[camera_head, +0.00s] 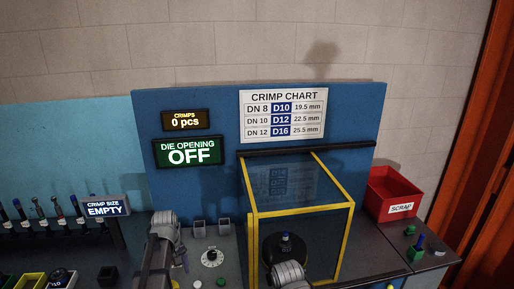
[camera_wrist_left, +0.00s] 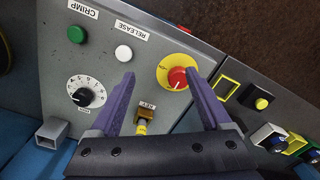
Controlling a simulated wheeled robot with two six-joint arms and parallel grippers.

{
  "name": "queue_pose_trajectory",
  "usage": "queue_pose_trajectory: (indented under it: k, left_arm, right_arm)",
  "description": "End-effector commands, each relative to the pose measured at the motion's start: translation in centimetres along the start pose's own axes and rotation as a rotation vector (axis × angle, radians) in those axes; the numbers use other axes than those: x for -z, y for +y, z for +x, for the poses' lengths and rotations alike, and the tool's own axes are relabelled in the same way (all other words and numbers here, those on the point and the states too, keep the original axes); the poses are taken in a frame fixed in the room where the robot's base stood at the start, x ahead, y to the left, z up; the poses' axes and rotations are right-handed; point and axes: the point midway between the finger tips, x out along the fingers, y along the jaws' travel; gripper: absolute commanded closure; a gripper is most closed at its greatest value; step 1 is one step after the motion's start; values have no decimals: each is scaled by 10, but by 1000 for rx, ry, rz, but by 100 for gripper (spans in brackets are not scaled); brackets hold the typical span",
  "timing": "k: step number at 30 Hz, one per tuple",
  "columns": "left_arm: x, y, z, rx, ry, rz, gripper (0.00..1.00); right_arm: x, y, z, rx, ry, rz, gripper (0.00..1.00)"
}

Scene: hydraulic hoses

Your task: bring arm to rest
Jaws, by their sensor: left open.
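My left gripper (camera_head: 181,260) is low in the head view, left of the yellow-framed guard, over the grey control panel. In the left wrist view its two purple fingers (camera_wrist_left: 166,92) are spread apart, with nothing held. A brass key piece with a label (camera_wrist_left: 146,113) shows between the fingers, lower on the panel; I cannot tell whether they touch it. The red stop button on its yellow disc (camera_wrist_left: 177,78) lies just beyond the right finger's side. A grey rounded link of my right arm (camera_head: 288,273) shows at the bottom; its gripper does not show.
A yellow-framed clear guard (camera_head: 347,206) stands over the machine. The panel has a dial (camera_wrist_left: 86,92), a green button (camera_wrist_left: 77,34) and a white button (camera_wrist_left: 123,53). A red scrap bin (camera_head: 393,190) stands right. Tools (camera_head: 58,208) stand in a rack at left.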

Motion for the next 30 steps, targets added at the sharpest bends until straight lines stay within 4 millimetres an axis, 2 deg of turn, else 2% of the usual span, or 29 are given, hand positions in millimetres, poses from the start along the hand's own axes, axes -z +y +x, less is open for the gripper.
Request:
queue_pose_trajectory:
  k: [1,6,9,12,15,18,21,30]
  left_arm:
    - [-35,16,7,8,0,100,19]
    - [-136,57,18,42,2,468,19]
    - [-189,68,24,62,4,668,19]
    - [-231,74,29,78,6,835,19]
    - [-261,74,32,91,7,961,19]
    - [-279,74,33,101,8,1042,19]
    - [-288,74,34,105,8,1081,19]
    - [-289,75,33,106,7,1091,19]
  right_arm:
    - [0,-1,7,0,0,0,100]
    - [1,-2,19,0,0,1,100]
    - [2,-2,25,0,0,1,100]
    - [2,-3,30,0,0,1,100]
    - [2,-3,33,0,0,1,100]
    - [2,-3,35,0,0,1,100]
    - [2,-3,36,0,0,1,100]
    - [2,-3,35,0,0,1,100]
